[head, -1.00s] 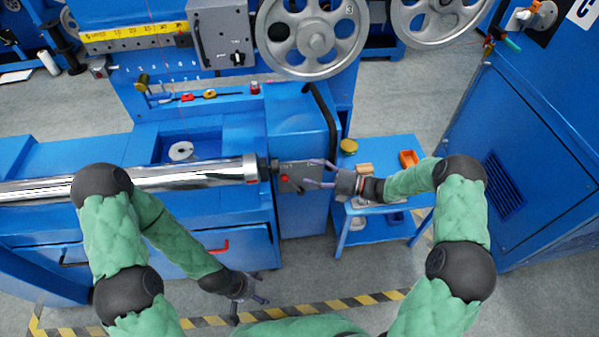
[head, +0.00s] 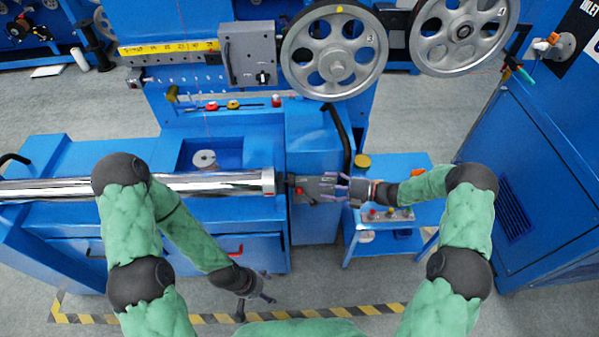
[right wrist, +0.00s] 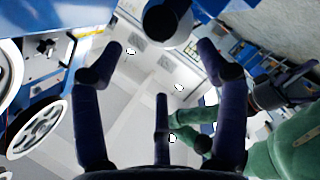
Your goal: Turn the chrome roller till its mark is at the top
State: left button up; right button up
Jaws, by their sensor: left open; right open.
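The chrome roller (head: 220,184) lies level across the blue machine in the head view. A small red spot shows low on the collar at its right end; I cannot tell if this is the mark. A dark stub (head: 284,182) sticks out of that end. My right gripper (head: 328,187) is open and empty, its fingers pointing left towards the stub, apart from it. In the right wrist view its fingers (right wrist: 158,66) are spread around empty space, with a dark cylinder (right wrist: 166,22) beyond them. My left gripper (head: 257,291) is open and empty, low in front of the machine.
A small blue table (head: 400,165) is behind my right wrist. A blue cabinet (head: 530,190) stands at the right.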

pick_arm(q)
jog(key=shift+r, duration=0.85)
pick_arm(e)
jog(key=w+a+f+m, duration=0.1)
jog(key=w+a+m, duration=0.1)
jog(key=a, duration=0.8)
jog(key=shift+w+a+f+g+h, duration=0.3)
jog(key=shift+w+g, duration=0.1)
jog(key=shift+w, duration=0.45)
jog(key=shift+c, duration=0.3)
jog(key=c, duration=1)
